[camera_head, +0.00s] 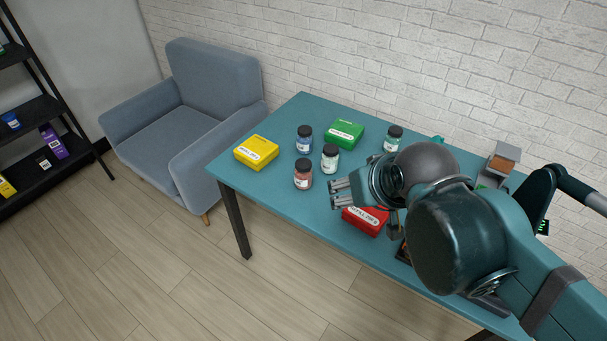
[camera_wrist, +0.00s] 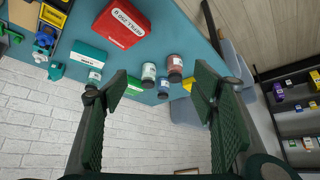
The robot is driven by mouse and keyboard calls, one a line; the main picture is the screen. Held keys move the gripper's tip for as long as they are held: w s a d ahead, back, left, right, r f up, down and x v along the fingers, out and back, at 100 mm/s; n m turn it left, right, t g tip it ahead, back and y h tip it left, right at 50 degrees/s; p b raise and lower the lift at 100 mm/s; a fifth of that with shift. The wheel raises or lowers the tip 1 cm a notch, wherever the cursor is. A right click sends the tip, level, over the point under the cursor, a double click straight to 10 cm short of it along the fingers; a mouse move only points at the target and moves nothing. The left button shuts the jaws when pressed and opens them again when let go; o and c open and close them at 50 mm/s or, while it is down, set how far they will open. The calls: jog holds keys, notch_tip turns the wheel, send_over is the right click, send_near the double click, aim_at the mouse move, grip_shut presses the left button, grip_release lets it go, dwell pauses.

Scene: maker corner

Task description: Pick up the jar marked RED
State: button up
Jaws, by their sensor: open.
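The jar with red-brown contents and a dark lid (camera_head: 303,175) stands upright near the front edge of the table, left of my gripper; its label is too small to read. It also shows in the wrist view (camera_wrist: 175,66), upper centre-right between the fingers. My gripper (camera_head: 342,194) is open and empty, above the table and apart from the jar. Its two fingers frame the wrist view (camera_wrist: 160,82). A pale green jar (camera_head: 330,159) and a blue jar (camera_head: 304,140) stand close behind the red-brown one. Another greenish jar (camera_head: 393,138) stands further back right.
A yellow box (camera_head: 256,152) lies at the table's left end, a green box (camera_head: 345,134) behind the jars. A red box (camera_head: 365,220) lies by my gripper, partly hidden by my arm. A teal box (camera_wrist: 88,52) shows in the wrist view. A blue-grey armchair (camera_head: 215,90) stands left.

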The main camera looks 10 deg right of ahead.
dwell(0.3)
jog(key=m+g+p, duration=0.5)
jog(key=m, duration=0.8)
send_over(305, 163)
jog(key=s+d, duration=0.2)
jog(key=s, duration=0.4)
notch_tip(305, 163, down, 8)
jog(key=w+f+m, duration=0.1)
jog(key=f, duration=0.2)
jog(key=w+a+f+m+g+p, duration=0.1)
jog(key=w+f, duration=0.1)
jog(key=f, duration=0.1)
jog(key=w+a+f+m+g, duration=0.1)
jog(key=w+f+m, duration=0.1)
jog(key=f, duration=0.1)
jog(key=shift+w+f, duration=0.1)
jog(key=shift+w, duration=0.1)
jog(key=shift+w+a+f+m+p, duration=0.1)
jog(key=shift+w+f+m+p, duration=0.1)
jog(key=shift+f, duration=0.2)
jog(key=shift+w+f+m+p, duration=0.1)
jog(key=shift+f+m, duration=0.1)
jog(key=shift+f, duration=0.2)
jog(key=shift+f, duration=1.3)
